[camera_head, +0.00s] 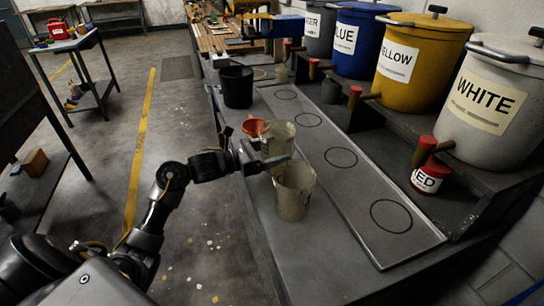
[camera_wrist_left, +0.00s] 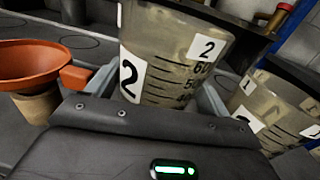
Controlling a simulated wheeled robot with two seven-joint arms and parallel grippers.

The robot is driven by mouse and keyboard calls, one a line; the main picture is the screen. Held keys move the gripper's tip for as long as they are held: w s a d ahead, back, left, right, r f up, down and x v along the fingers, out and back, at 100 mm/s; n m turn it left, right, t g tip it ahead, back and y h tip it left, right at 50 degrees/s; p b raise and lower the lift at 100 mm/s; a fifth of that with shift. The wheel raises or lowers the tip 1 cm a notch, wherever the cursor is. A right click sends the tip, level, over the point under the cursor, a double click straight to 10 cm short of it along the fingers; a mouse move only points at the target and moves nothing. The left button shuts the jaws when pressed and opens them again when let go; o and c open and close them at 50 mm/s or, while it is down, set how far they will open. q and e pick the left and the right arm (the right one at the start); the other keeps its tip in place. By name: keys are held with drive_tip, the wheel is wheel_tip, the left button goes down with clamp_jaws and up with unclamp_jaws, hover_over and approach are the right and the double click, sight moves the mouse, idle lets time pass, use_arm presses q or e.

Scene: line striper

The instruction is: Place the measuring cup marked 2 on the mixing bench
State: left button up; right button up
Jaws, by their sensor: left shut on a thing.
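The measuring cup marked 2 (camera_head: 281,137) is a beige, translucent cup over the mixing bench (camera_head: 330,262). In the left wrist view the cup marked 2 (camera_wrist_left: 168,50) sits between the fingers, with its 2 labels and scale showing. My left gripper (camera_head: 268,160) is shut on it; the arm partly covers it in the head view. I cannot tell whether its base touches the bench. A second cup, marked 1 (camera_head: 294,192), stands just nearer; it also shows at the right of the left wrist view (camera_wrist_left: 275,112). My right gripper is not in view.
An orange funnel (camera_head: 254,127) is just beyond the held cup. A black bucket (camera_head: 236,87) stands farther back. A grey strip with ringed spots (camera_head: 360,205) lies to the right, its rings empty. Labelled paint drums (camera_head: 490,100) and a small RED can (camera_head: 428,178) stand at the right.

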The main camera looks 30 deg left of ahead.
use_arm(q)
wheel_tip(320, 180, down, 2)
drive_tip(key=shift+f+p, duration=0.1)
drive_tip(key=shift+p, duration=0.35)
drive_tip(key=shift+f, duration=0.25)
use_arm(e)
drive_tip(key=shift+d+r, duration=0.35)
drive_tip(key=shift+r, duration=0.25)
use_arm(q)
drive_tip(key=shift+f+b, duration=0.2)
drive_tip(key=shift+b, duration=0.1)
drive_tip(key=o, duration=0.8)
drive_tip(key=shift+o, duration=0.2)
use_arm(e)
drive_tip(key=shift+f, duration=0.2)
use_arm(q)
drive_tip(key=shift+r, duration=0.15)
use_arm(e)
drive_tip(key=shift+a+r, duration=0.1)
